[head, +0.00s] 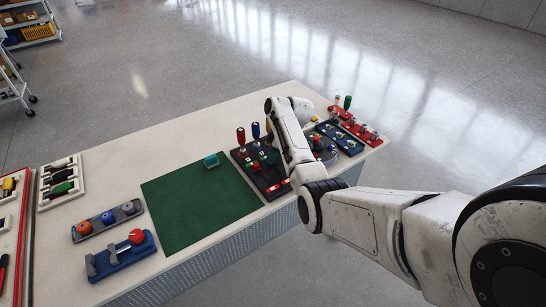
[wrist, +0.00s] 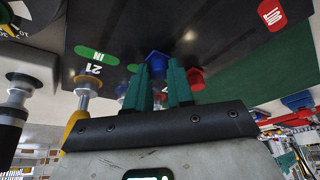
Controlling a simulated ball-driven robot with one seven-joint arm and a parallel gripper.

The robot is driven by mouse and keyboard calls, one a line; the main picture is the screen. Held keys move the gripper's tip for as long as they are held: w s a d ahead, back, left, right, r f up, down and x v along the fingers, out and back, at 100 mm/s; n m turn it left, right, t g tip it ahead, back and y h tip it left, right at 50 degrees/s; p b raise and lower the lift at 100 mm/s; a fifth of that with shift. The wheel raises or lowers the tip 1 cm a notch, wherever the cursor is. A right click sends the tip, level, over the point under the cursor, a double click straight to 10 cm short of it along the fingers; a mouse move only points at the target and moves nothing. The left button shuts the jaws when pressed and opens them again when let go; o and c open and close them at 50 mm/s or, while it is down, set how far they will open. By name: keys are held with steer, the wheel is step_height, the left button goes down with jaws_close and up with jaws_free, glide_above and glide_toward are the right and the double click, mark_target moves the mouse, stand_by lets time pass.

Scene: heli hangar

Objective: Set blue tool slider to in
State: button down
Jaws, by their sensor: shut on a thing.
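In the wrist view, the green fingers of my gripper (wrist: 164,88) are closed around a blue knob (wrist: 156,60), which shows between and just past the fingertips. The knob stands on a black panel (wrist: 205,35) that bears a green IN label (wrist: 96,55) with the number 21, and a red label (wrist: 271,14), partly cut off. A red knob (wrist: 196,77) sits just right of the fingers. I cannot tell the slider's exact position.
A red fixture (head: 360,133) stands at the table's right end.

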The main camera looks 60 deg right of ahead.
steer(key=c, duration=1)
jaws_free()
steer(key=shift+w+d, duration=0.15)
steer(key=shift+r, duration=0.15)
steer(key=v, duration=1)
steer(key=shift+s+r, duration=0.2)
steer(key=shift+r, duration=0.05)
